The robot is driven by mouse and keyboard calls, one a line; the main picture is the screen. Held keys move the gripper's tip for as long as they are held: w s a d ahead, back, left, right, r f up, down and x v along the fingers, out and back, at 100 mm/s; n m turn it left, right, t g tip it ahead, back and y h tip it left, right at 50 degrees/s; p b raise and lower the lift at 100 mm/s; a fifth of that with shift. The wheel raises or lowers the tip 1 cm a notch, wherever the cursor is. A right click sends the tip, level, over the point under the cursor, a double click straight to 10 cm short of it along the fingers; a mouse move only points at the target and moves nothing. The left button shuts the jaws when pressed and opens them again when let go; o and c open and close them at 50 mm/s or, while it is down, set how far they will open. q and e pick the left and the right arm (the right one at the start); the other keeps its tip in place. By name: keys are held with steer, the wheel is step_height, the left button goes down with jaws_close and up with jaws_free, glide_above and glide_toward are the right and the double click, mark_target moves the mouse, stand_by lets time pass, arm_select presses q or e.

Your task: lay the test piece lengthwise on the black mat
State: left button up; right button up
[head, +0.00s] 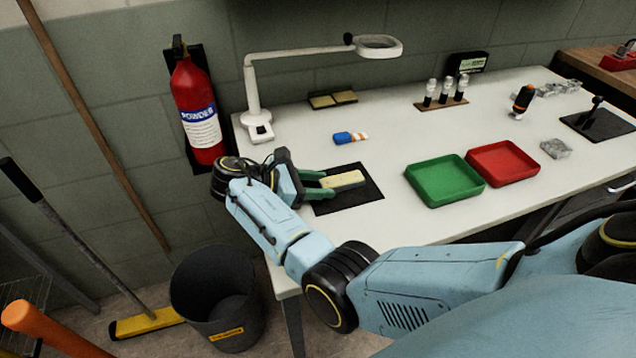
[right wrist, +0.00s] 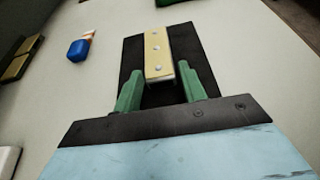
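The test piece (head: 343,179) is a pale yellow bar with several rivet-like dots along its top. It lies on the black mat (head: 352,199), within its outline and about parallel to its long sides, as the right wrist view shows the piece (right wrist: 157,50) and the mat (right wrist: 188,42). My right gripper (head: 321,184) is low over the mat's left part. Its green fingers (right wrist: 160,72) stand apart on either side of the piece's near end, with narrow gaps showing. The piece's underside is hidden. My left gripper is not in view.
A blue and orange item (head: 350,138) lies behind the mat. A green tray (head: 444,181) and a red tray (head: 503,163) stand to the right. A magnifier lamp (head: 256,110) stands at the back left. The white table (head: 400,140) is clear between the mat and trays.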

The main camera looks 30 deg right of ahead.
steer(key=shift+o, duration=1.1)
steer(key=shift+r, duration=0.15)
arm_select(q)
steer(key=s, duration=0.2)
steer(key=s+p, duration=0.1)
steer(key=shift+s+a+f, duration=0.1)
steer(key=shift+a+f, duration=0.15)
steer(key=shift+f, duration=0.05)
arm_select(e)
steer(key=v, duration=0.7)
steer(key=shift+a+r, duration=0.1)
steer(key=shift+a, duration=0.15)
